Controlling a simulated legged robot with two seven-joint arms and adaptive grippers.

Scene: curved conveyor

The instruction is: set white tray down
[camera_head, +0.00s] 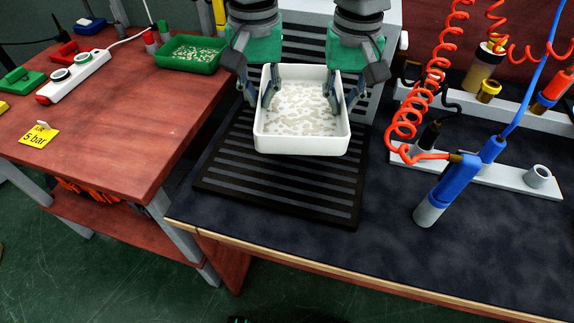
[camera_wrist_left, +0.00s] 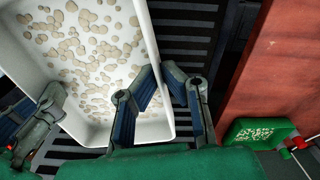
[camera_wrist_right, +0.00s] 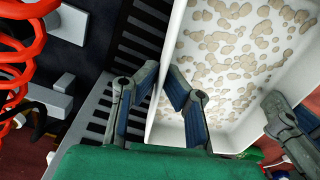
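The white tray (camera_head: 300,145) holds many flat beige pieces. It is over the black slatted mat (camera_head: 280,185), toward the mat's far part, and looks about level. I cannot tell whether its bottom touches the mat. My left gripper (camera_head: 257,104) is shut on the tray's left wall, one finger inside and one outside; the left wrist view shows its fingertips (camera_wrist_left: 161,67) close together at the rim. My right gripper (camera_head: 344,112) is shut on the right wall in the same way, as the right wrist view (camera_wrist_right: 160,66) shows.
A red-brown table (camera_head: 120,110) at left carries a green bin (camera_head: 190,66) with small pieces and a white power strip (camera_head: 75,78). At right stand a blue air tool (camera_head: 450,190), red coiled hoses (camera_head: 405,120) and a white rack (camera_head: 500,178). The dark tabletop in front is clear.

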